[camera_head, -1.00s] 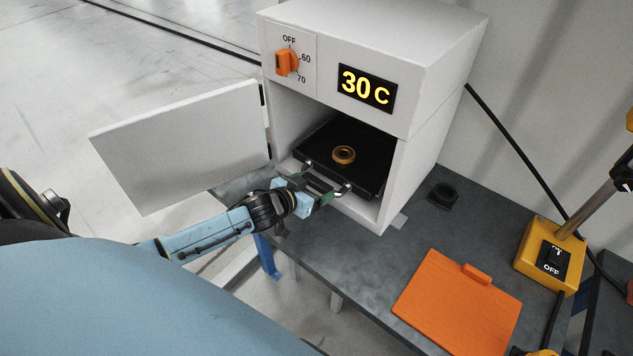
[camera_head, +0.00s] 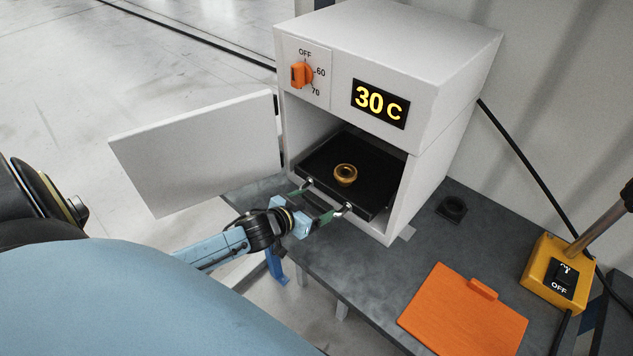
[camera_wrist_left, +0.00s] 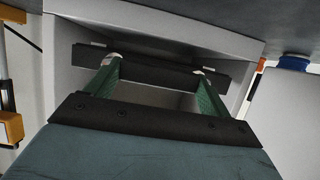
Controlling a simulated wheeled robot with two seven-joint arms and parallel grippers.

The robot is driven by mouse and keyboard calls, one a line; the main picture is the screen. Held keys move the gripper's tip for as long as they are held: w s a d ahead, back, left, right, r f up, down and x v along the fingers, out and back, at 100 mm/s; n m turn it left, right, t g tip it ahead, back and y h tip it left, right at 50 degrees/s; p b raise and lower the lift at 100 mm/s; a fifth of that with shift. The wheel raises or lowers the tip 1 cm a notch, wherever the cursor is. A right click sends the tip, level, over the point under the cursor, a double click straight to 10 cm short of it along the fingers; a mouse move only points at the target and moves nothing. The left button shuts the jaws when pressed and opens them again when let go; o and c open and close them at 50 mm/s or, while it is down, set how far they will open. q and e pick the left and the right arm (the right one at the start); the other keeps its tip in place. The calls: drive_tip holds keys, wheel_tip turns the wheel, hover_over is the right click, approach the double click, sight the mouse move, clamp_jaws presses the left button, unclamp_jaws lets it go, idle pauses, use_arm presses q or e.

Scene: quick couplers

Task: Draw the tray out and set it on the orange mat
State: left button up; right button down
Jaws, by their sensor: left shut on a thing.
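The black tray (camera_head: 372,203) lies in the open white oven, with its front edge at the mouth. A brass ring-shaped part (camera_head: 345,174) rests on it. My left gripper (camera_head: 327,203) is in front of the oven, shut on the tray's handle at the front edge. In the left wrist view, the green fingers (camera_wrist_left: 157,88) stand at either end of the dark handle bar, with the tray's front (camera_wrist_left: 215,80) behind them. The orange mat (camera_head: 455,318) lies flat and empty on the bench, to the right. My right gripper is not seen.
The oven (camera_head: 425,130) reads 30 C and its door (camera_head: 200,150) stands open to the left. A yellow switch box (camera_head: 545,275) with a lever is right of the mat. A small black holder (camera_head: 452,208) stands right of the oven. The bench (camera_head: 350,270) before the oven is clear.

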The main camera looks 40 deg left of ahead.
use_arm(q)
drive_tip(key=shift+s+a+p, duration=0.2)
drive_tip(key=shift+s+p, duration=0.55)
drive_tip(key=shift+s, duration=1.35)
drive_tip(key=shift+s+a+p, duration=0.15)
drive_tip(key=shift+s+p, duration=0.6)
drive_tip(key=shift+s, duration=1.35)
drive_tip(key=shift+s+a+p, duration=0.15)
drive_tip(key=shift+s+p, duration=0.3)
drive_tip(key=shift+s, duration=1)
drive_tip(key=shift+s+a+p, duration=0.1)
drive_tip(key=shift+s+p, duration=0.35)
drive_tip(key=shift+s, duration=0.95)
drive_tip(key=shift+w+r, duration=0.1)
drive_tip(key=s+p, duration=0.1)
drive_tip(key=s, duration=0.3)
drive_tip(key=shift+a, duration=0.15)
